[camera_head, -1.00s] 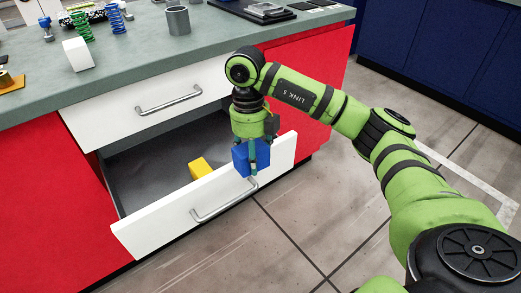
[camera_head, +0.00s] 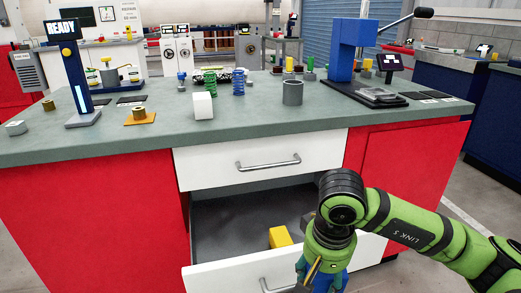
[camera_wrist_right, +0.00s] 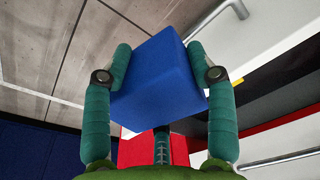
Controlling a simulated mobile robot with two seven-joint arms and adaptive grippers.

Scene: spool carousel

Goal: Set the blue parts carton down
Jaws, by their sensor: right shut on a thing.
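The blue parts carton (camera_wrist_right: 155,80) is between the two teal fingers of my right gripper (camera_wrist_right: 160,82) in the right wrist view. The fingers are shut on opposite sides of it. In the head view my right gripper (camera_head: 322,280) points down at the bottom edge, by the right part of the open drawer's white front (camera_head: 225,277). Only a little blue shows around the fingers there, and the carton's underside is hidden. I cannot tell whether it touches the drawer. My left gripper is not in view.
A yellow block (camera_head: 280,237) lies in the open lower drawer, whose grey floor (camera_head: 225,235) is otherwise largely bare. The upper drawer (camera_head: 225,165) is shut. The bench top (camera_head: 240,128) above carries springs, a grey cup (camera_head: 292,92), a white block (camera_head: 203,106) and a blue press (camera_head: 347,50).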

